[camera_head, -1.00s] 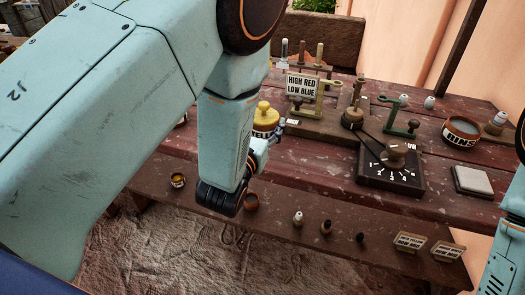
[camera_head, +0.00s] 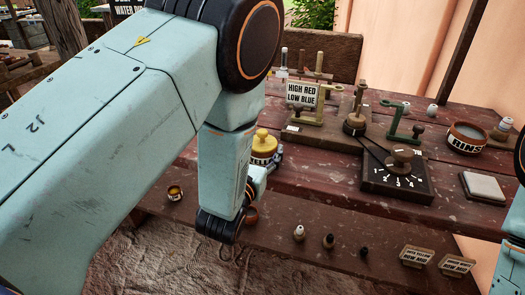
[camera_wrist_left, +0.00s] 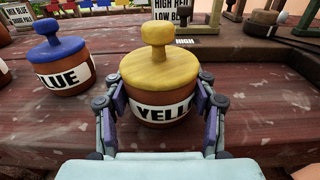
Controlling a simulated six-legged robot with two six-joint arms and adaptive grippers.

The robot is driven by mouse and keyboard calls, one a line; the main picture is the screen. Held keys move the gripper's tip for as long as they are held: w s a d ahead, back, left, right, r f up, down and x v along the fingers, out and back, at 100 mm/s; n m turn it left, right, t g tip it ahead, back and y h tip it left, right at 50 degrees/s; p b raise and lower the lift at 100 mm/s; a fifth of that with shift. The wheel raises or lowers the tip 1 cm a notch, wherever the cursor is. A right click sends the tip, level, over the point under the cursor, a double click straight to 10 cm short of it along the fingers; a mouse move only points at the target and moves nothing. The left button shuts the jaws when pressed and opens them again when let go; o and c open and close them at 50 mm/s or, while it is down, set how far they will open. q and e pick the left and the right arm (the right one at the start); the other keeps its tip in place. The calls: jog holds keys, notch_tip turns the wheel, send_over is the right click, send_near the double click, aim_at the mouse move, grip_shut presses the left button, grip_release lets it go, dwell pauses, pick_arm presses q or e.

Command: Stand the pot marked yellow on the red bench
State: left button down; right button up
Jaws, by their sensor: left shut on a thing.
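The pot marked yellow is a brown clay pot with a yellow knobbed lid (camera_head: 264,145). In the left wrist view the pot (camera_wrist_left: 160,85) shows upright, with a white label reading "YELL" before it is cut off. My left gripper (camera_wrist_left: 160,108) is shut on it, one finger on each side. In the head view my left gripper (camera_head: 275,158) is mostly behind my own arm. The red bench (camera_head: 315,185) is worn, dark red wood under the pot. Whether the pot's base touches it, I cannot tell. My right gripper is out of view.
A blue-lidded pot (camera_wrist_left: 60,65) stands left of the yellow one. A "HIGH RED LOW BLUE" sign (camera_head: 302,95), a dial block (camera_head: 397,175) and a "RINSE" bowl (camera_head: 466,138) stand on the bench. Small bottles line a lower plank (camera_head: 275,255).

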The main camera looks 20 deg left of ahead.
pick_arm(q)
jog(key=shift+c, duration=2.4)
grip_release()
jog(key=shift+w+f, duration=0.1)
jog(key=shift+o, duration=0.3)
jog(key=shift+p, duration=0.3)
